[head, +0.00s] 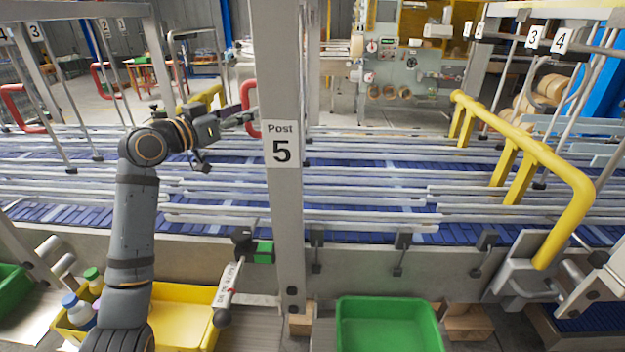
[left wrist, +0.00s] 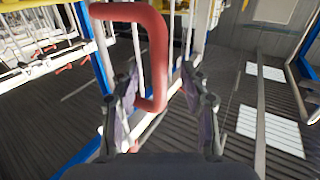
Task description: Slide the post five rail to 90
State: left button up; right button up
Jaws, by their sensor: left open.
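The post with the sign Post 5 (head: 282,150) stands upright in the middle of the head view. A red loop handle (head: 247,97) shows just left of this post, partly hidden. My left gripper (head: 238,118) is open beside the handle, above the blue conveyor. In the left wrist view the red handle (left wrist: 158,45) stands ahead of my left gripper (left wrist: 160,85), its lower end between the open fingers; I cannot tell whether they touch it. A white scale (head: 228,285) with a black clamp and a green block (head: 263,252) sits low by the post; its figures are too small to read.
Long pale rails (head: 350,205) run across the blue conveyor (head: 100,205). A yellow guard bar (head: 540,160) rises at right. A yellow bin (head: 185,295) with bottles and a green bin (head: 388,302) stand in front. Other red handles (head: 104,80) are at left.

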pick_arm(q)
jog(key=b+v, duration=0.3)
jog(key=v, duration=0.4)
jog(key=shift+b, duration=0.4)
jog(key=shift+f, duration=0.1)
